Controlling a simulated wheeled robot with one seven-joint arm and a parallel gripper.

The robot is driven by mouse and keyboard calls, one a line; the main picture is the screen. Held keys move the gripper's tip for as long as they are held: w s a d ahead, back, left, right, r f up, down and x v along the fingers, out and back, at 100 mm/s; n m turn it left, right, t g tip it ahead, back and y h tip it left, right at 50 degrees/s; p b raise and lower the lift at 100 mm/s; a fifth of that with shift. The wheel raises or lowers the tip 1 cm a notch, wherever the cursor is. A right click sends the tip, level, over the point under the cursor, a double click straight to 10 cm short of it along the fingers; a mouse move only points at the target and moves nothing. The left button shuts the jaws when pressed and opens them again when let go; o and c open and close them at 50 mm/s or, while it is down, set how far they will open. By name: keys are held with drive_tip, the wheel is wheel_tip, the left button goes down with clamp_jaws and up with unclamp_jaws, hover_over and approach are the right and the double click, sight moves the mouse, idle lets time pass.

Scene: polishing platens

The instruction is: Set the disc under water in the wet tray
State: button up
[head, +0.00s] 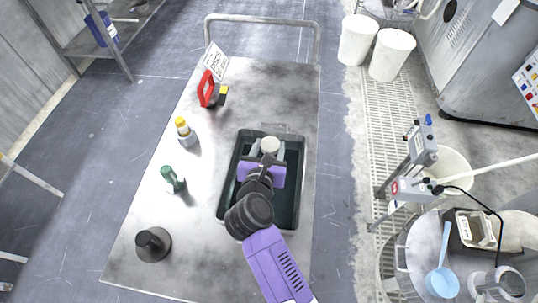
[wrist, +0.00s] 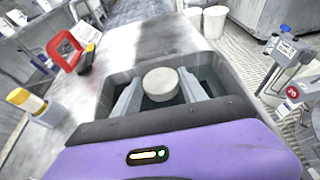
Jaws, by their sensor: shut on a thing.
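The disc (head: 270,145) is a pale, round, thick piece. It also shows in the wrist view (wrist: 161,84). My gripper (head: 268,150) is shut on it, with one grey finger on each side. The wet tray (head: 291,207) is a dark rectangular basin on the metal table. In the wrist view the tray (wrist: 216,72) surrounds the fingers and the disc from above. The disc is over the far half of the tray. I cannot tell how high it is above the water or whether it touches it. My purple gripper body hides part of the tray.
On the metal table (head: 245,85), left of the tray, stand a yellow-capped bottle (head: 185,133), a green bottle (head: 173,180) and a dark knobbed weight (head: 153,245). A red-handled item (head: 207,88) with a sign stands farther back. White buckets (head: 391,55) are on the floor at right.

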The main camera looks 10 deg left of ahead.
drive_tip(key=shift+f, duration=1.9)
drive_tip(key=shift+f+b, duration=0.15)
drive_tip(key=shift+b, duration=0.2)
drive_tip(key=o, duration=1.5)
drive_tip(key=shift+c, duration=0.2)
drive_tip(key=shift+s+r, duration=0.25)
drive_tip(key=v, duration=1.1)
drive_tip(key=shift+s+r, duration=0.1)
drive_tip(key=shift+s, duration=0.15)
